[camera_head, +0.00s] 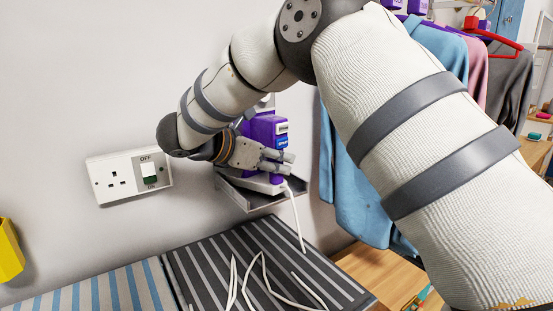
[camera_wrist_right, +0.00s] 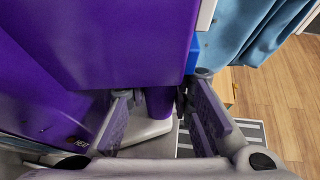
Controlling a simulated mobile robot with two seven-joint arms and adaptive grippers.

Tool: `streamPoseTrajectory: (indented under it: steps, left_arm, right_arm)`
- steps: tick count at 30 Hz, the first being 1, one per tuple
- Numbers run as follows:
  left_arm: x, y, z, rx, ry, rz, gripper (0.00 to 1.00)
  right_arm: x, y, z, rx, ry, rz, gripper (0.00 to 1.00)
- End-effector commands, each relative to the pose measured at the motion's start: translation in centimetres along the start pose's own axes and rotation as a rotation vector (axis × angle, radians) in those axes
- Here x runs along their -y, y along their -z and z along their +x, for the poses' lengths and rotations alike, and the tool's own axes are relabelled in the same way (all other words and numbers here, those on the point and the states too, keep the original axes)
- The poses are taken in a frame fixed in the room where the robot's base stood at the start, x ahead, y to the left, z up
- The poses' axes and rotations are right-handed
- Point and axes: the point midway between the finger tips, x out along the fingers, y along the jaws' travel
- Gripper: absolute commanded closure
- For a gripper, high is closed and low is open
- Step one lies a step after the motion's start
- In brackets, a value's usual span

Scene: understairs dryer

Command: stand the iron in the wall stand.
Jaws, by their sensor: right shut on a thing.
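The purple and white iron (camera_head: 265,129) is upright at the wall, partly hidden behind my right gripper (camera_head: 283,162). Its white cord (camera_head: 297,215) comes from its lower end and hangs down. The grey metal wall stand (camera_head: 246,197) is under the iron. I cannot tell whether the iron's lower end rests on it. In the right wrist view the iron's purple body (camera_wrist_right: 110,45) fills the upper left, and my right gripper's fingers (camera_wrist_right: 160,98) are on either side of a purple part that looks like the handle. My left gripper is not in view.
A striped ironing board (camera_head: 215,265) is below the stand, with white cord loops on it. A wall socket (camera_head: 130,174) with a switch is left of the stand. Clothes (camera_head: 350,180) hang close on the right. A yellow object (camera_head: 9,252) is at the left edge.

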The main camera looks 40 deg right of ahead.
Motion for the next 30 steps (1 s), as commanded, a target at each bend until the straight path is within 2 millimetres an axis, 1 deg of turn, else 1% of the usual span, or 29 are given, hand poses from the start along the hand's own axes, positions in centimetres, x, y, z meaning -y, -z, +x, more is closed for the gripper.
streamPoseTrajectory:
  steps: [1,9,10,11,12,19,20,23,26,30]
  left_arm:
    - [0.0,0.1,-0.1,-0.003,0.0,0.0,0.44]
    - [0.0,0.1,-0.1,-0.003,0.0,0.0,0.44]
    - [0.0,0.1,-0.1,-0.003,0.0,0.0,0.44]
    - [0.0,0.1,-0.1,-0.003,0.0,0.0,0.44]
    - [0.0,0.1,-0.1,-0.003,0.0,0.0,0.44]
    - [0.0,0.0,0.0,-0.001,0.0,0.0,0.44]
    - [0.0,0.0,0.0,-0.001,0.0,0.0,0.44]
    - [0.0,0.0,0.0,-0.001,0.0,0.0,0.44]
    - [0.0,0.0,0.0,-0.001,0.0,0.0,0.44]
    - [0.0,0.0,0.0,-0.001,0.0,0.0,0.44]
  right_arm:
    - [0.0,-0.3,-0.1,0.004,-0.003,0.008,1.0]
    - [0.0,0.3,0.2,0.004,-0.004,0.009,1.0]
    - [0.0,0.3,0.2,0.004,-0.004,0.009,0.72]
    - [0.0,0.3,0.2,0.004,-0.004,0.009,0.66]
    - [0.0,0.3,0.2,0.004,-0.004,0.008,0.56]
    - [0.0,0.5,0.3,0.002,-0.002,0.004,0.56]
    - [0.1,0.8,0.3,-0.003,0.001,-0.003,0.56]
    - [0.0,0.8,-0.2,-0.002,-0.001,-0.002,0.56]
    - [-0.1,0.7,-2.2,0.0,-0.004,-0.001,0.56]
    - [-0.1,0.6,-6.2,0.001,-0.006,0.004,0.56]
